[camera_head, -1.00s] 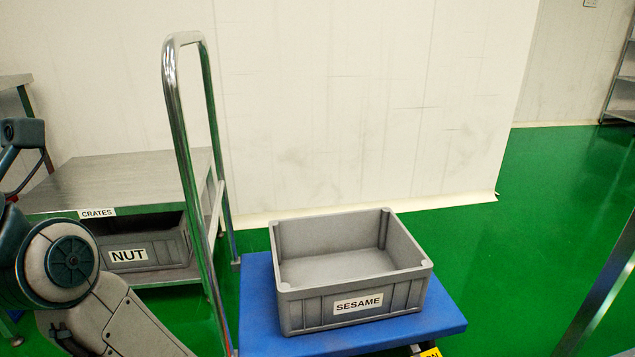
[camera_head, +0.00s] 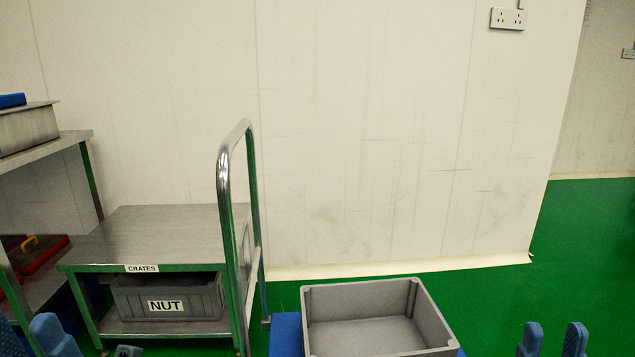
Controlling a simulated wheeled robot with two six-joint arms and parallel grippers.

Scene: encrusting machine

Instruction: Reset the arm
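My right gripper (camera_head: 553,339) shows at the bottom right. Its two blue fingertips stand apart with nothing between them, to the right of the grey crate (camera_head: 428,322). My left gripper (camera_head: 30,337) shows at the bottom left corner. Its blue fingers are apart and no held thing shows between them. It is left of the grey crate marked NUT (camera_head: 208,301). The rest of both arms is outside the picture. The grey crate at the bottom centre looks empty and rests on the blue trolley platform (camera_head: 286,335). Its front is cut off by the picture's edge.
The trolley's metal handle (camera_head: 224,185) stands upright left of the crate. Behind it is a steel table (camera_head: 160,235) labelled CRATES, with the NUT crate on its lower shelf. Another shelf (camera_head: 50,148) with red and blue items is far left. Green floor (camera_head: 590,240) at right is clear.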

